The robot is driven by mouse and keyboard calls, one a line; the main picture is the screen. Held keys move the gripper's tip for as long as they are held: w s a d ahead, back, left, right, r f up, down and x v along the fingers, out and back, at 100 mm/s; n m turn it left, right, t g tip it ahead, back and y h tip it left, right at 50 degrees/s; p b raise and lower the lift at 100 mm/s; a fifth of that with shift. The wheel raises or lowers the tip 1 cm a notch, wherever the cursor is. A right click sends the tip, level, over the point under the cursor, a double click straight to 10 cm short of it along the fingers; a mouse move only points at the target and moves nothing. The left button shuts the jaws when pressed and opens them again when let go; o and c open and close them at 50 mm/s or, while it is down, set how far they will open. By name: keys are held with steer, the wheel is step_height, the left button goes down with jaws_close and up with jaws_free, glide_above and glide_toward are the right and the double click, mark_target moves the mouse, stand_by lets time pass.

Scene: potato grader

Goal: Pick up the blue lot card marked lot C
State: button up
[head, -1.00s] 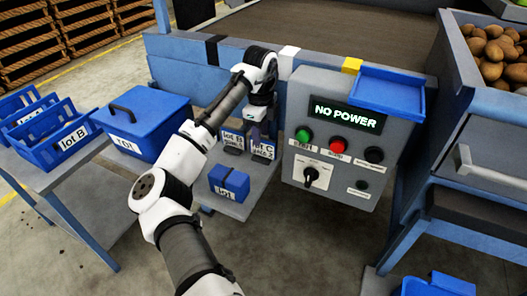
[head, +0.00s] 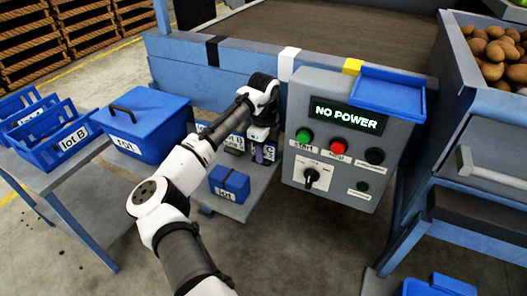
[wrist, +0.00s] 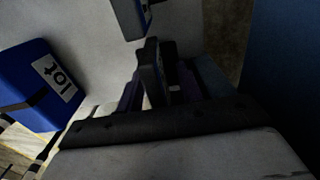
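The blue lot C card (head: 269,153) stands in a holder on the small grey shelf left of the control panel; only part of its white label shows. My gripper (head: 258,143) is down at this card, pointing downward and covering part of it. In the wrist view my gripper's dark fingers (wrist: 158,75) are close together around the card's place. That view is dark, and I cannot tell whether they are closed on the card. Another blue lot card (head: 234,141) stands just to the left, and its label is partly hidden by my arm.
A small blue box labelled lot (head: 229,182) lies on the shelf in front, and also shows in the wrist view (wrist: 40,85). The control panel (head: 334,140) reading NO POWER stands close on the right. A blue lidded box (head: 145,120) and the lot B crate (head: 60,140) are at left.

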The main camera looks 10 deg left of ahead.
jaws_close()
stand_by(0.4)
